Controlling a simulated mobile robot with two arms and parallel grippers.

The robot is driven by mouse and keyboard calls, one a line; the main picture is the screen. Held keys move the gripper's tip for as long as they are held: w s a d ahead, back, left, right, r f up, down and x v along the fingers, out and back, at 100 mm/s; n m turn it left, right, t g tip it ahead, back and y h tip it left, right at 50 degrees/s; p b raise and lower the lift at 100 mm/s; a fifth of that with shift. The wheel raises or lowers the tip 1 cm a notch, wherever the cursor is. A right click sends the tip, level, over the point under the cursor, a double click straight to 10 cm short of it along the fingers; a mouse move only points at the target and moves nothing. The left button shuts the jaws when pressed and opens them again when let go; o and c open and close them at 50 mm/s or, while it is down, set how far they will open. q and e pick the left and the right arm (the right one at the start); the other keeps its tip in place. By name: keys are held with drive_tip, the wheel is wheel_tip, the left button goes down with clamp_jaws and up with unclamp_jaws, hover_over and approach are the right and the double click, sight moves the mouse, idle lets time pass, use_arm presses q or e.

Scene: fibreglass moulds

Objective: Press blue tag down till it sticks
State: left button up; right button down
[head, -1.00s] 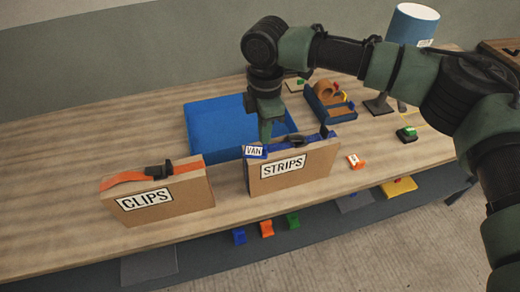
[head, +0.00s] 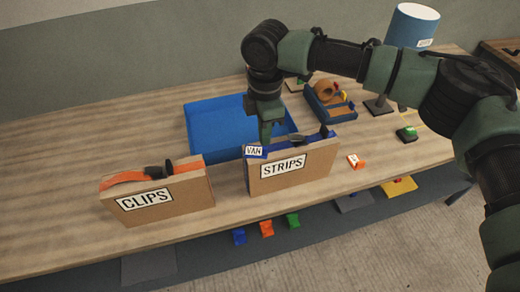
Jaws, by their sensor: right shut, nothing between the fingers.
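The blue tag (head: 255,152) has a white label reading VAN. It sits at the upper left corner of the cardboard STRIPS box (head: 291,171), over the blue strap on top. My right gripper (head: 265,143) is shut and empty, pointing down with its tips right at the tag's upper edge. It looks to be touching the tag, but I cannot tell for sure. The gripper hides part of the strap behind the tag. My left gripper is not in view.
A cardboard CLIPS box (head: 160,196) with an orange strap stands to the left. A blue tray (head: 212,130) lies behind the STRIPS box. A tape dispenser (head: 329,101) and a blue cylinder on a stand (head: 408,28) are farther back. The table's left side is clear.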

drive_tip(key=shift+f, duration=0.55)
idle(0.5)
wheel_tip(320, 180, up, 7)
drive_tip(key=p, duration=0.8)
drive_tip(key=shift+r, duration=0.1)
idle(0.5)
